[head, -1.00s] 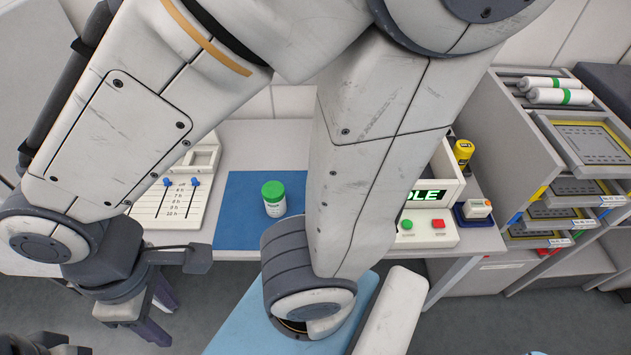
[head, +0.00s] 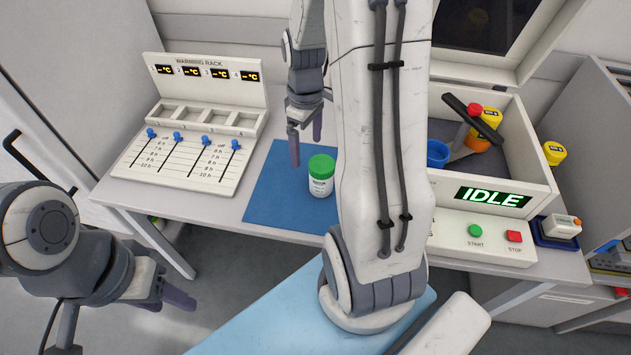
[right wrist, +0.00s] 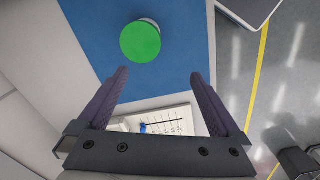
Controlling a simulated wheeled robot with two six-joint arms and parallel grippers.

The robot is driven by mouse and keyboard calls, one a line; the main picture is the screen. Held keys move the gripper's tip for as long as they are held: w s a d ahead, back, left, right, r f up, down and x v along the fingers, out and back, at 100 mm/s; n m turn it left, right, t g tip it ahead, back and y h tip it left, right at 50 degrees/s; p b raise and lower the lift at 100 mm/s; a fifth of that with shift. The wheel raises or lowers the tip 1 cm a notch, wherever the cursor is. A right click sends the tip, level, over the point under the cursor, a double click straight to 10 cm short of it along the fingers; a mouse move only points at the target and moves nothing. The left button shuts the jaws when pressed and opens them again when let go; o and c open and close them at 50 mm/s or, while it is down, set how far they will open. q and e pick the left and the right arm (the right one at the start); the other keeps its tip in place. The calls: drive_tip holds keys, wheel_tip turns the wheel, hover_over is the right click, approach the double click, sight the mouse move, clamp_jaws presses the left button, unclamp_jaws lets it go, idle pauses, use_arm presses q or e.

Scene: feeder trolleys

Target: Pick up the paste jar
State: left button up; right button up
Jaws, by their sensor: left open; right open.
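The paste jar (head: 321,177), white with a green lid, stands upright on a blue mat (head: 268,190) on the bench. My right gripper (head: 305,150) is open and empty, pointing down behind and slightly left of the jar in the head view. In the right wrist view, the jar's green lid (right wrist: 140,41) lies beyond the open fingertips (right wrist: 160,75), a little left of centre, not between them. My left gripper (head: 168,292) is open and empty at lower left, off the bench front. My right arm passes close beside the jar and hides part of the mat.
A warming rack (head: 195,135) with blue sliders stands left of the mat. To the right is a machine (head: 490,225) showing IDLE, its bin holding a blue cup (head: 437,153) and other items. A yellow-lidded jar (head: 553,152) stands beside it.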

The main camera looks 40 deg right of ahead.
sight(320, 164)
drive_tip(key=d, duration=0.1)
drive_tip(key=d+f, duration=0.2)
drive_tip(key=shift+s+d+f, duration=0.2)
drive_tip(key=shift+s, duration=0.1)
wheel_tip(320, 164, down, 4)
drive_tip(key=shift+d+f, duration=0.1)
drive_tip(key=shift+f, duration=0.15)
drive_tip(key=shift+d+f, duration=0.15)
drive_tip(key=shift+f, duration=2.6)
drive_tip(key=shift+c, duration=0.3)
drive_tip(key=c, duration=1.5)
